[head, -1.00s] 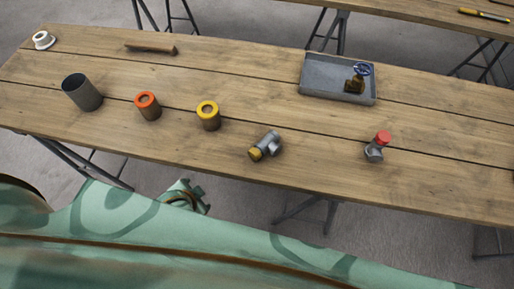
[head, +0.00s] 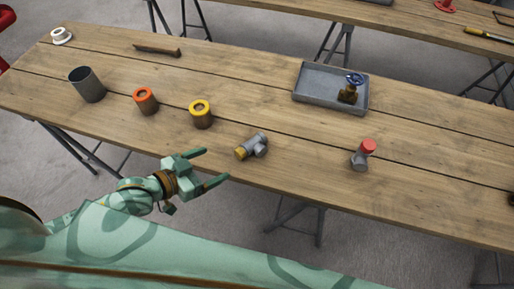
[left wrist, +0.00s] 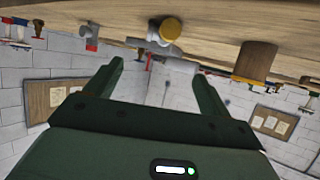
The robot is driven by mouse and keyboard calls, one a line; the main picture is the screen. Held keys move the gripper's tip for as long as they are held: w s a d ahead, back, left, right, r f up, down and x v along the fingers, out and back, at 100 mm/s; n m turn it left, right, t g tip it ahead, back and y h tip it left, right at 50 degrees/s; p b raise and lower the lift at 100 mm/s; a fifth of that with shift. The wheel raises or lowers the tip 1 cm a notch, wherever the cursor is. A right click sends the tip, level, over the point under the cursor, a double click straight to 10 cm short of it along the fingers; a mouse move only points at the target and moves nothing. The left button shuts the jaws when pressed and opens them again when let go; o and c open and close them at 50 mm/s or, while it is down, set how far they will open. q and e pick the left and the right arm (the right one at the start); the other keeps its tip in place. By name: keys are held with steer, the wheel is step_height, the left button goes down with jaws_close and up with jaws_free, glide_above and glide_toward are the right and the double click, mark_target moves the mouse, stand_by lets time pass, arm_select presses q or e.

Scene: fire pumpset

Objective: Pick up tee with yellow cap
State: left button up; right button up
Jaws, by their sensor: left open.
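The tee with the yellow cap (head: 252,146) lies on its side near the front edge of the wooden table. Its grey body points up and right, and its yellow cap faces lower left. In the left wrist view the tee (left wrist: 166,33) shows beyond my fingers with the yellow cap towards me. My left gripper (head: 216,166) is open and empty, in front of the table's edge and left of the tee, not touching it. It also shows in the left wrist view (left wrist: 158,78) with its fingers spread. My right gripper is in neither view.
On the wooden table (head: 300,183), a yellow-topped cylinder (head: 201,116), an orange-topped cylinder (head: 145,102) and a grey cup (head: 87,86) stand left of the tee. A red-capped fitting (head: 362,155) stands to the right. A grey tray (head: 318,97) holding a blue-wheeled valve (head: 350,89) lies behind.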

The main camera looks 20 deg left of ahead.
arm_select(q)
steer(key=b, duration=0.3)
glide_toward(255, 143)
steer(key=x, duration=0.3)
steer(key=shift+w+d+f, duration=0.2)
steer(key=shift+d, duration=0.15)
steer(key=b+x, duration=0.2)
steer(key=x, duration=0.3)
steer(key=shift+a, duration=0.15)
steer(key=shift+w, duration=0.15)
steer(key=c, duration=1.3)
